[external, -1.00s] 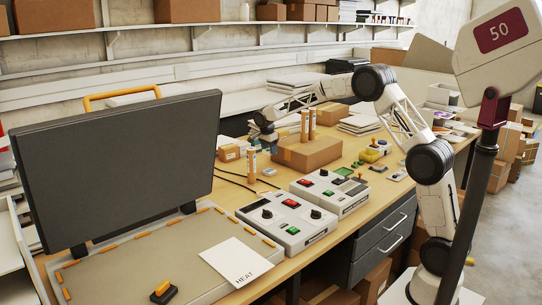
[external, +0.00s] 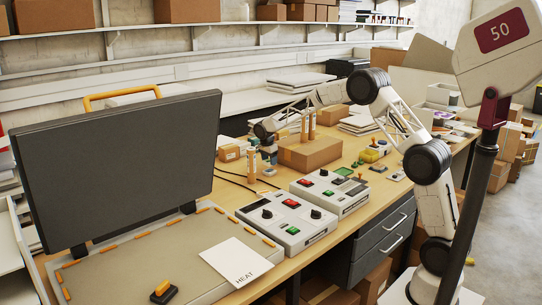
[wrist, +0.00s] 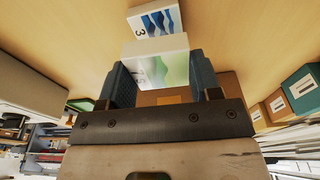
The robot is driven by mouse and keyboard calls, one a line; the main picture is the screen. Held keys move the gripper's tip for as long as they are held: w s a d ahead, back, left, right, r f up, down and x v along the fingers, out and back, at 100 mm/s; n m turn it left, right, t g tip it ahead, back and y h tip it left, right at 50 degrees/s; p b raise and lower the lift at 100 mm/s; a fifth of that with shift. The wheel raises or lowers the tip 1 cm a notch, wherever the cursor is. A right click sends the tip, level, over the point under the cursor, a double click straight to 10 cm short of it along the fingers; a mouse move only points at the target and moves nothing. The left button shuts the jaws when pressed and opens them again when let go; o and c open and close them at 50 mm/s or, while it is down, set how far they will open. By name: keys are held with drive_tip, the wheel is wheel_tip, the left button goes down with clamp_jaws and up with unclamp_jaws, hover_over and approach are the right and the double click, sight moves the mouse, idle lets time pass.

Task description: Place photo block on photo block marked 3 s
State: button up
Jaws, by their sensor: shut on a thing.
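In the wrist view, my gripper (wrist: 157,82) is shut on a white photo block (wrist: 158,58) with a green wave picture and a marking partly visible on its face. The photo block marked 3 (wrist: 154,18), white with blue waves, is just beyond the held block at the top of the view. The two overlap in the picture, and I cannot tell whether they touch. In the external view, my gripper (external: 270,154) is low over the far part of the table; the blocks are too small to make out there.
Another cylinder (external: 251,164) stands to the left. Control boxes (external: 288,217) and a large dark panel (external: 120,165) are nearer the camera. Teal and brown boxes (wrist: 301,88) show in the wrist view.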

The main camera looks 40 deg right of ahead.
sight(269, 161)
drive_tip(key=shift+f, duration=1.7)
drive_tip(key=shift+f, duration=0.15)
drive_tip(key=o, duration=1)
drive_tip(key=r, duration=0.4)
drive_tip(key=a+r, duration=0.1)
drive_tip(key=r, duration=0.7)
drive_tip(key=shift+a+r, duration=0.1)
drive_tip(key=shift+a, duration=0.3)
